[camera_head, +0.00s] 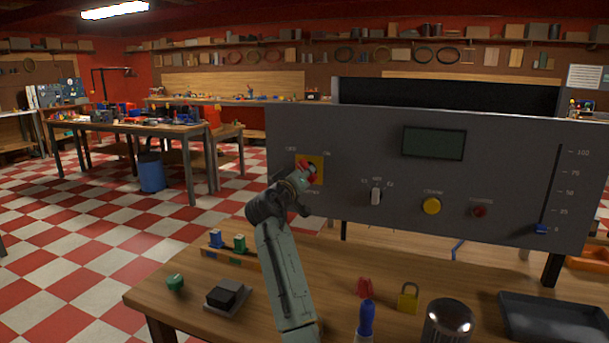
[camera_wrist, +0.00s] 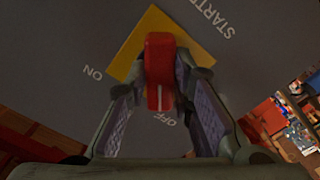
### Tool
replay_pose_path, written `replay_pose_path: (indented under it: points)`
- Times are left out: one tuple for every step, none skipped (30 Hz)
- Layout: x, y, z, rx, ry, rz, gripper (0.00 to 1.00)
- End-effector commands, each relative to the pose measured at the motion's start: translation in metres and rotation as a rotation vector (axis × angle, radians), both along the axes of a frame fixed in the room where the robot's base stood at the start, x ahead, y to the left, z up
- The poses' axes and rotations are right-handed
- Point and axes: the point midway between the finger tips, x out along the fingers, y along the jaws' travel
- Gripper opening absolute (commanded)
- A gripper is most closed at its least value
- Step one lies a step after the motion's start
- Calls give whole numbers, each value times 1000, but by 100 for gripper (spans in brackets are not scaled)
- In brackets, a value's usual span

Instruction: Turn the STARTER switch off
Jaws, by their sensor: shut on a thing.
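The STARTER switch is a red handle (camera_wrist: 159,60) on a yellow plate (camera_wrist: 130,45), at the left end of the grey control panel (camera_head: 350,140). In the wrist view my gripper (camera_wrist: 162,84) has one finger on each side of the handle and is shut on it. The words ON, OFF and STARTER show around the plate. The handle's white line lies at its lower end, close to the word OFF. In the head view my gripper (camera_head: 302,180) covers part of the switch (camera_head: 309,165).
The panel also has a small toggle (camera_head: 376,196), a yellow button (camera_head: 431,206), a red button (camera_head: 480,211), a dark display (camera_head: 434,143) and a blue slider (camera_head: 541,229). Below, the wooden bench (camera_head: 270,295) carries a padlock (camera_head: 408,298), a screwdriver (camera_head: 366,318) and a black tray (camera_head: 555,318).

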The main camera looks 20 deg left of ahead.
Motion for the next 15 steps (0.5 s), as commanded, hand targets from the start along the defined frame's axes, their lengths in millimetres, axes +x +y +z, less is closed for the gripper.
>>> replay_pose_path:
  points:
    - [0, 0, -1, -25, 2, -1, 0]
    - [0, 0, -1, -39, 2, -1, 0]
    - [0, 0, -1, -55, 3, -1, 0]
    - [0, 0, -1, -65, 4, -1, 0]
    - [0, 0, -1, -76, 4, -1, 0]
    - [0, 0, -1, -87, 5, -1, 0]
    - [0, 0, -1, -94, 5, -1, 0]
    - [0, 0, -1, -101, 5, -1, 0]
    - [0, 0, -1, -109, 5, -1, 0]
    - [0, 0, -1, -114, 5, -1, 0]
    - [0, 0, -1, -117, 6, -1, 0]
    - [0, 0, -1, -121, 6, -1, 0]
    - [0, 0, -1, -123, 6, -1, 0]
    - [0, 0, -1, -125, 6, -1, 0]
    - [0, 0, -1, -126, 6, -1, 0]
